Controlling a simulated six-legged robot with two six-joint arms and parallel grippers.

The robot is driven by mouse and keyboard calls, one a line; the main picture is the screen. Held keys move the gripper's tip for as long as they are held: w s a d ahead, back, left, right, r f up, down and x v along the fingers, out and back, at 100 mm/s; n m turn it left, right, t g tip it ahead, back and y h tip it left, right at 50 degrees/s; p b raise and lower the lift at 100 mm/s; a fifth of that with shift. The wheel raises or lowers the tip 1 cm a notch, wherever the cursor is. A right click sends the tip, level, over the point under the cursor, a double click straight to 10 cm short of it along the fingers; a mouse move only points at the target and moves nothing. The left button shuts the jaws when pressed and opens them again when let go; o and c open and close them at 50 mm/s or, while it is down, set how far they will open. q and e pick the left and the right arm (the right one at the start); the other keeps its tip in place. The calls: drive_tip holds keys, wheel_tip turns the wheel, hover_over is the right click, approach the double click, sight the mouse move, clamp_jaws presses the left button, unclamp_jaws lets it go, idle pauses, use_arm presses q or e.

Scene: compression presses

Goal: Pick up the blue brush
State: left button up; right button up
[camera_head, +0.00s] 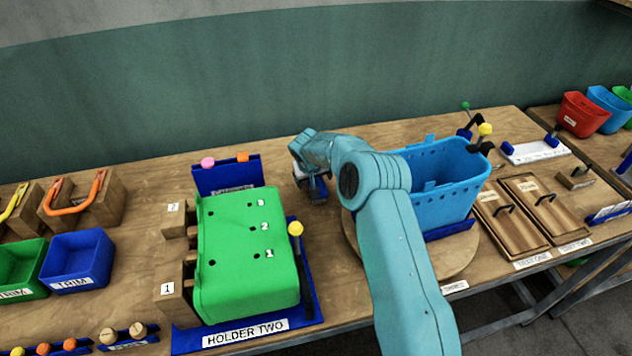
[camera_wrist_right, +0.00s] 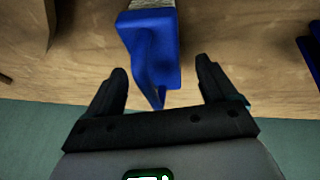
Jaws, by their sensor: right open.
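The blue brush (camera_wrist_right: 150,45) lies on the wooden table in the right wrist view, with its pale ferrule end at the top edge of the picture. Its narrow blue handle end points down between the two black fingers of my right gripper (camera_wrist_right: 162,72). The fingers are apart, one on each side of the handle, and do not appear to touch it. My left gripper is not in view.
A green block on HOLDER TWO (camera_head: 245,250) stands left of my right arm. A blue perforated basket (camera_head: 440,190) on a round wooden board stands right of it. A blue rack (camera_head: 228,178) with pink and orange knobs is close to the gripper's left. The wall (camera_head: 250,80) rises behind.

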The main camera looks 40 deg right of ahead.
drive_tip(key=shift+w+d+f, duration=0.1)
drive_tip(key=shift+d+f, duration=0.05)
drive_tip(key=shift+f, duration=0.25)
drive_tip(key=shift+s+r, duration=0.2)
drive_tip(key=shift+s, duration=0.1)
drive_tip(key=shift+w+f, duration=0.3)
drive_tip(key=c, duration=1)
drive_tip(key=shift+c, duration=0.9)
drive_tip(key=shift+s+r, duration=0.25)
drive_tip(key=shift+w+f, duration=0.1)
drive_tip(key=shift+w, duration=0.05)
drive_tip(key=shift+c, duration=0.7)
wheel_tip(320, 180, up, 9)
drive_tip(key=shift+f+b, duration=0.1)
drive_tip(key=shift+b, duration=0.95)
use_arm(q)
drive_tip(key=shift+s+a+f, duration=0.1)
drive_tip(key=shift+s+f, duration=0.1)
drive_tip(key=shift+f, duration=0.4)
use_arm(e)
wheel_tip(320, 180, up, 11)
